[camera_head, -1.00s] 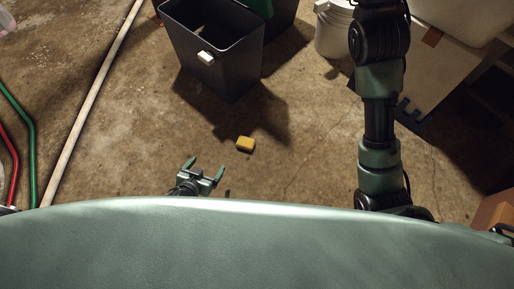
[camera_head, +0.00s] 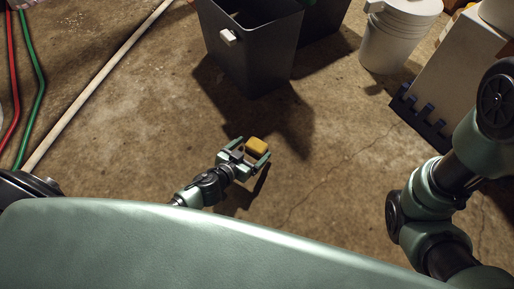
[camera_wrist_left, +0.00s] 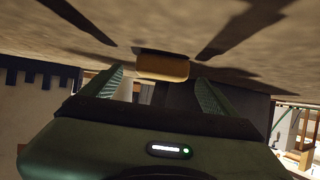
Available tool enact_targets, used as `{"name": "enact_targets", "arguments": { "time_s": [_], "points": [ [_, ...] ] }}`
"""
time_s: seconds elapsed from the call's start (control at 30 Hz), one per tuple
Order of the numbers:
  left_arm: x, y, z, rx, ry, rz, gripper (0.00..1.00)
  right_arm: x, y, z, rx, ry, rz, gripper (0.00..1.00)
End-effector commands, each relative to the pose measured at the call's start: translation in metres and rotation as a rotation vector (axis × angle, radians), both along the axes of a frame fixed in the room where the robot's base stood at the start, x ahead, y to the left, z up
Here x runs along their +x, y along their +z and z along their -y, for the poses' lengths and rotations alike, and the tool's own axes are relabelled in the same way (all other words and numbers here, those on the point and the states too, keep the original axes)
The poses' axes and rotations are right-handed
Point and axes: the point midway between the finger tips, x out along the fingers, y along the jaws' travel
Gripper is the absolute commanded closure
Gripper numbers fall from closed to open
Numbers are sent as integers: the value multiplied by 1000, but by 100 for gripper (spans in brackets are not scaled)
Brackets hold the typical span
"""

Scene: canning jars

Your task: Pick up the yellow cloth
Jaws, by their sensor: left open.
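The yellow cloth (camera_head: 257,145) is a small folded block on the concrete floor, in front of the dark bin. My left gripper (camera_head: 254,153) is open, with its fingers pointing at the cloth and close to it. In the left wrist view the cloth (camera_wrist_left: 162,66) shows just beyond and between the two open fingers (camera_wrist_left: 160,88). I cannot tell whether the fingers touch it. My right arm shows at the right of the head view, but its gripper is not visible.
A dark grey bin (camera_head: 252,62) stands beyond the cloth. A white bucket (camera_head: 393,40) and a pale box (camera_head: 458,62) are at the upper right. A long white pole (camera_head: 97,87) and red and green hoses (camera_head: 40,92) lie at the left. The floor right of the cloth is clear.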

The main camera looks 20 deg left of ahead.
Motion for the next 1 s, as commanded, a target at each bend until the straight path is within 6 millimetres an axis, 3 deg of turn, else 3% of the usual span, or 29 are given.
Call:
{"name": "enact_targets", "arguments": {
  "time_s": [0.03, 0.2, 0.5, 0.53, 0.77, 1.0],
  "points": [
    [9, -6, 1, 4, -3, 5, 11, 0, -10, 0, 0, 0, -1, 71],
    [28, -14, 6, 1, -1, 2, 11, 1, -21, 0, 0, 0, -1, 71],
    [32, -14, 8, 0, 1, -1, 11, 0, -21, 0, 0, 0, -1, 71],
    [32, -14, 8, 0, 1, 0, 14, 0, -21, 0, 0, 0, -1, 71],
    [32, -14, 7, 0, 1, 0, 76, 0, -21, 0, 0, 0, -1, 71],
    [32, -13, 8, 0, 1, 0, 76, 0, -20, 0, 0, 0, -1, 71]
  ]
}}
